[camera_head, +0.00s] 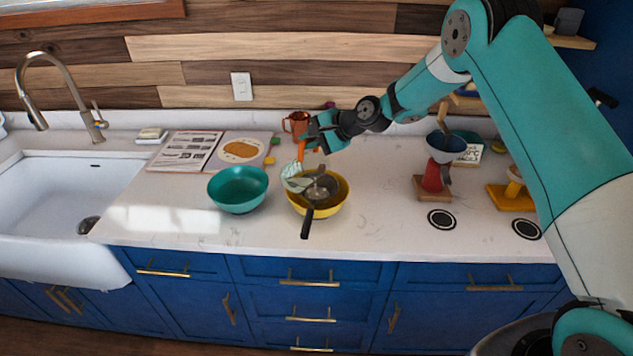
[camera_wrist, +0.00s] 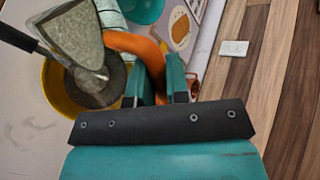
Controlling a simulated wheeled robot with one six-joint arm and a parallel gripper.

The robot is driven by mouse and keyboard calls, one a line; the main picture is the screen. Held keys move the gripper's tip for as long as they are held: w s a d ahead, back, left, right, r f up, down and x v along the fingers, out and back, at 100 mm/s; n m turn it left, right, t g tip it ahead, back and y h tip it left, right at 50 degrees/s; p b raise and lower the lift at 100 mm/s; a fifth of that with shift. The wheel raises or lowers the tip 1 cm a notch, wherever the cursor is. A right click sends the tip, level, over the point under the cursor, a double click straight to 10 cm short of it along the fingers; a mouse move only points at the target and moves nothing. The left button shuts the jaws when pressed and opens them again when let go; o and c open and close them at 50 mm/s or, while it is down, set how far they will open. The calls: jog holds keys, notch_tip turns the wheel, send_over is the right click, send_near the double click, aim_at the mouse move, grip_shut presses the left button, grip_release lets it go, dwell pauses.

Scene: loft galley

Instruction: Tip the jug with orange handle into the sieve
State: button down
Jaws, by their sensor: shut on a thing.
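The jug (camera_head: 291,178) is pale with green markings and hangs tilted over the yellow bowl; part of it shows at the top of the wrist view (camera_wrist: 112,16). My gripper (camera_head: 312,141) is shut on its orange handle (camera_wrist: 152,60), above the bowl's back left. The sieve (camera_head: 318,192) rests in the yellow bowl (camera_head: 340,198), its black handle (camera_head: 306,224) sticking out over the front. In the wrist view, a grey wedge (camera_wrist: 75,32) lies over the sieve; I cannot tell whether it is poured stuff. The jug's mouth is not clear.
A teal bowl (camera_head: 238,188) stands just left of the yellow bowl. An open book (camera_head: 212,152) lies behind it, and an orange-brown mug (camera_head: 296,124) stands near the wall. A red stand with a blue funnel (camera_head: 446,146) is to the right. The counter front is clear.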

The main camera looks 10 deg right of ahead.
jog(key=shift+w+d+r+m+g+y+p, duration=0.15)
jog(key=shift+w+d+m+g+y+p, duration=0.4)
jog(key=shift+w+d, duration=0.8)
dwell(1.4)
